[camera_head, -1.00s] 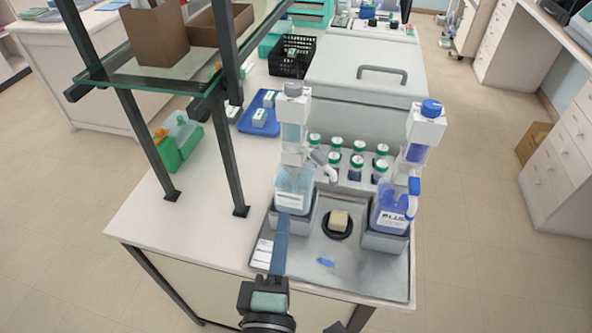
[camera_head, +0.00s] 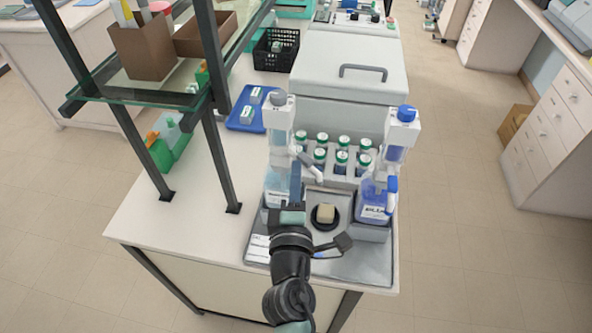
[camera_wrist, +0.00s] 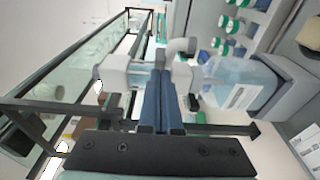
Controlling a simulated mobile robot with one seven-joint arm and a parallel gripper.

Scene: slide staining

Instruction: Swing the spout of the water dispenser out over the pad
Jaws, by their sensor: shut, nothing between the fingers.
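The water dispenser (camera_head: 279,135) is the left one, with a grey cap and a clear, white-labelled bottle. Its pale spout (camera_head: 312,168) points right and toward the front, its tip short of the pad. The tan pad (camera_head: 326,212) sits on a round black holder in the metal tray. My gripper (camera_head: 294,170) has its blue fingers shut and empty, upright in front of the bottle and left of the spout. In the wrist view the shut fingers (camera_wrist: 160,80) point at the dispenser, near the grey bent spout (camera_wrist: 182,47); I cannot tell whether they touch. My gripper partly hides the bottle.
A second dispenser (camera_head: 379,188) with blue liquid stands right of the pad. Several green-capped bottles (camera_head: 342,158) stand behind. A glass shelf (camera_head: 150,95) on dark posts rises at the left. The bench (camera_head: 170,225) is clear at front left.

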